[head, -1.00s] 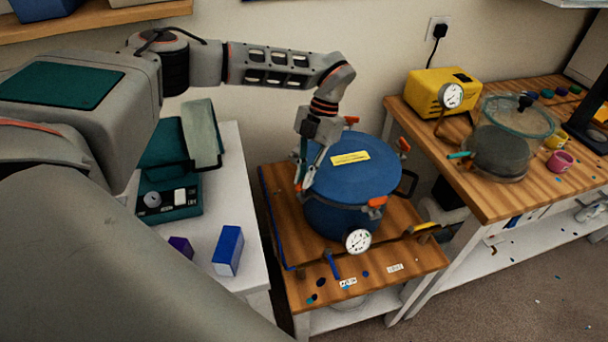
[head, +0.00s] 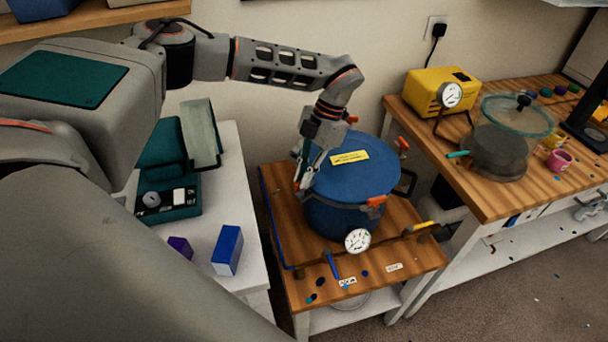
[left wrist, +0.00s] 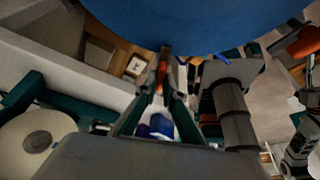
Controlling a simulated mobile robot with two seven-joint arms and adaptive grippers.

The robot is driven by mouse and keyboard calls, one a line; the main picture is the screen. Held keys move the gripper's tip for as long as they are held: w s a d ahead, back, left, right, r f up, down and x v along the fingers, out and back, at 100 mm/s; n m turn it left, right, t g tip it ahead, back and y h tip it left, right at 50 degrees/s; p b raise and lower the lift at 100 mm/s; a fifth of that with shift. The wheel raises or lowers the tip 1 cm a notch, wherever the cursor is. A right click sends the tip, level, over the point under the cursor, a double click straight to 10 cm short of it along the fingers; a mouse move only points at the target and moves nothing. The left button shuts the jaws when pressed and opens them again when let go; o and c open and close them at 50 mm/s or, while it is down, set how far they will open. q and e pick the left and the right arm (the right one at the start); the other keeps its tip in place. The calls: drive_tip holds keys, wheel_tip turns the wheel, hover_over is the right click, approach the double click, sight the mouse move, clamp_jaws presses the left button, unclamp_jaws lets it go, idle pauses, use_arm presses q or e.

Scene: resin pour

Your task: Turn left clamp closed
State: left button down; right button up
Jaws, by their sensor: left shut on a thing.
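The blue pressure pot (head: 345,205) with its blue lid (head: 362,178) stands on the small wooden cart. My left gripper (head: 303,178) is at the left side of the lid rim, pointing down. It is shut on the orange handle of the left clamp, which shows between the fingers in the left wrist view (left wrist: 162,77). The fingers hide most of this clamp in the head view. Other orange clamps sit at the front (head: 376,202), back right (head: 402,143) and back of the rim, the last partly behind my wrist. My right gripper is not in view.
A gauge (head: 357,240) sticks out at the pot's front. A hose and a yellow-handled valve (head: 424,226) lie along the cart (head: 400,262). A white table (head: 240,185) with a blue box (head: 228,250) is on the left; a wooden bench (head: 480,200) is on the right.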

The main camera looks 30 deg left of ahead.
use_arm(q)
drive_tip(key=c, duration=2.2)
unclamp_jaws()
drive_tip(key=shift+o, duration=0.2)
drive_tip(key=v, duration=1.2)
